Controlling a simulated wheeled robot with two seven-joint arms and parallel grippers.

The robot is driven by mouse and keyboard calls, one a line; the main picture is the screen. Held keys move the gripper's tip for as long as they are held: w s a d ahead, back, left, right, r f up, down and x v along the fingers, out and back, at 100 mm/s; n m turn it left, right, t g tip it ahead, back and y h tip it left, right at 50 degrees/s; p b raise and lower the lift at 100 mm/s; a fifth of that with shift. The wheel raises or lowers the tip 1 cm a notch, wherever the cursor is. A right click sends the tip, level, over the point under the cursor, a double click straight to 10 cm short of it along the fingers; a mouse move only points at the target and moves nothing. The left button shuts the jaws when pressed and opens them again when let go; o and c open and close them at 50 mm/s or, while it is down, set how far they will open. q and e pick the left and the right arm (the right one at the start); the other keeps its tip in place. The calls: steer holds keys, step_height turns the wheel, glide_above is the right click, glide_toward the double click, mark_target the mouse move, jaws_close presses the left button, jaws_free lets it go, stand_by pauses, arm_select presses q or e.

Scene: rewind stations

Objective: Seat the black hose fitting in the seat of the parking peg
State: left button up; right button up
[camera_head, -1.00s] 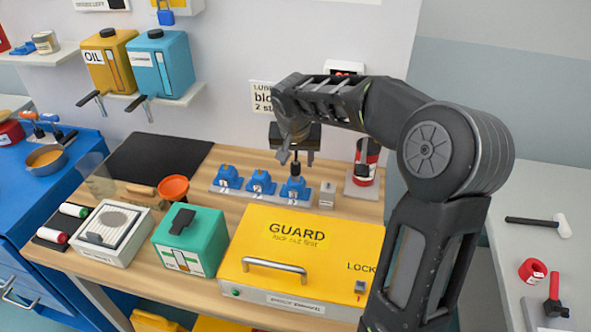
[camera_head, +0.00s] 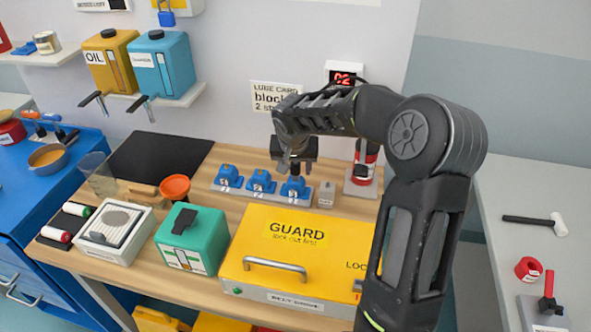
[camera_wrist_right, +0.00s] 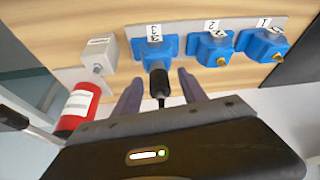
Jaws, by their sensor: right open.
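The black hose fitting (camera_wrist_right: 158,84) stands at the blue block numbered 3 (camera_wrist_right: 154,50), with its tip against the block's nipple. The right gripper (camera_wrist_right: 160,88) is open, with one finger on each side of the fitting; in the head view the gripper (camera_head: 295,170) is just above block 3 (camera_head: 294,188) and mostly hides the fitting. A small grey labelled block with a metal tip (camera_wrist_right: 97,54), apparently the parking peg, stands beside block 3; it also shows in the head view (camera_head: 326,196). Its label is too small to read. My left gripper is not in view.
Two more blue blocks (camera_head: 261,182) share the grey rail with block 3. A red canister (camera_head: 366,160) stands right of the peg. The yellow GUARD cover (camera_head: 300,245) lies in front. A red display (camera_head: 343,77) and a lube card (camera_head: 275,97) are on the wall behind.

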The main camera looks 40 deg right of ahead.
steer(key=shift+c, duration=0.3)
jaws_close()
stand_by(0.3)
